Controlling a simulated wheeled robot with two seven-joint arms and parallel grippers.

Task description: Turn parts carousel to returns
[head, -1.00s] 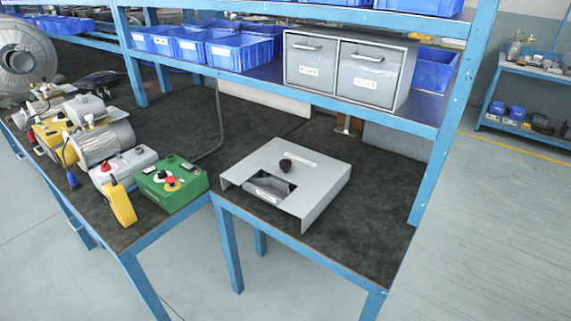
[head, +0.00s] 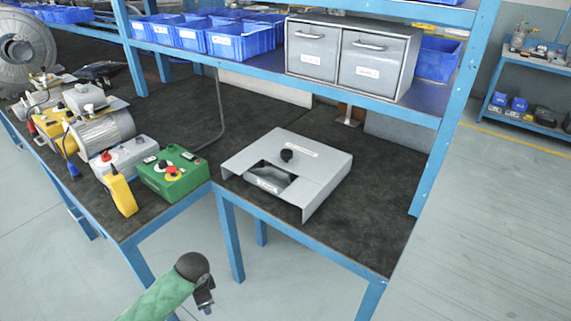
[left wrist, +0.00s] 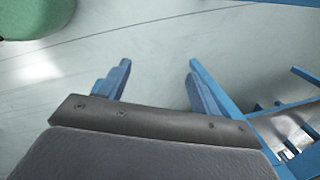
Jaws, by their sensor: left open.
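The parts carousel (head: 320,175) is a flat light-grey box on the dark bench top. A black knob (head: 287,155) stands on its top, with a label beside it. A cut-out window in its front part shows a labelled piece (head: 268,184) inside; its text is too small to read. My left gripper (head: 204,295) is at the end of a green arm in front of the bench, below and left of the carousel and apart from it. In the left wrist view the gripper (left wrist: 158,78) has its two blue fingers wide apart with nothing between them. My right gripper is not in view.
A green control box (head: 173,172) with buttons stands left of the carousel, beside a yellow pendant (head: 121,194) and motors (head: 103,130). A blue shelf post (head: 450,120) rises at the right. A grey drawer cabinet (head: 350,55) and blue bins (head: 240,38) sit on the shelf above.

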